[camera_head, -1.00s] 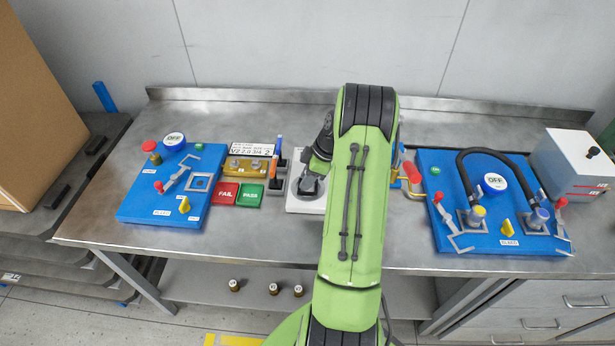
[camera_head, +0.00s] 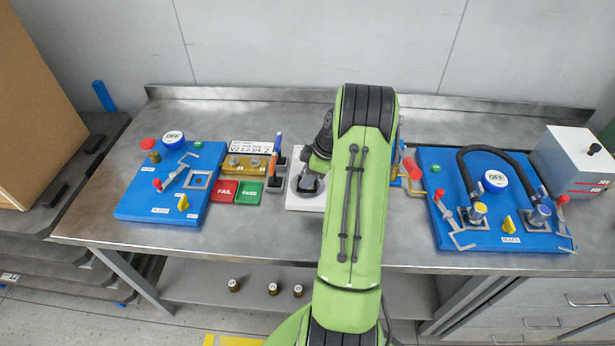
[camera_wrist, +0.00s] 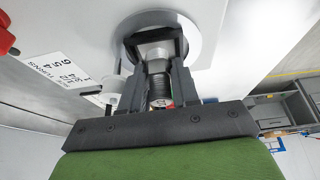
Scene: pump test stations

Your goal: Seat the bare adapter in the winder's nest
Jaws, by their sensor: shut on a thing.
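The winder (camera_head: 304,205) is a white block on the bench, left of my arm, with a grey round top. In the wrist view its white face (camera_wrist: 95,25) carries a printed turns scale (camera_wrist: 65,70), and a grey disc (camera_wrist: 203,35) surrounds the dark nest (camera_wrist: 150,27). My gripper (camera_wrist: 158,78) is shut on the bare adapter (camera_wrist: 157,60), a grey metal piece with a dark threaded end between the fingers. The adapter's far end is at the nest; I cannot tell how deep it sits. In the head view my arm hides the adapter.
Left of the winder are red FAIL (camera_head: 223,191) and green PASS (camera_head: 248,193) pads and a brass block (camera_head: 248,165). Blue test stations stand at left (camera_head: 150,212) and right (camera_head: 470,240). A red handle (camera_head: 411,168) is just right of my arm.

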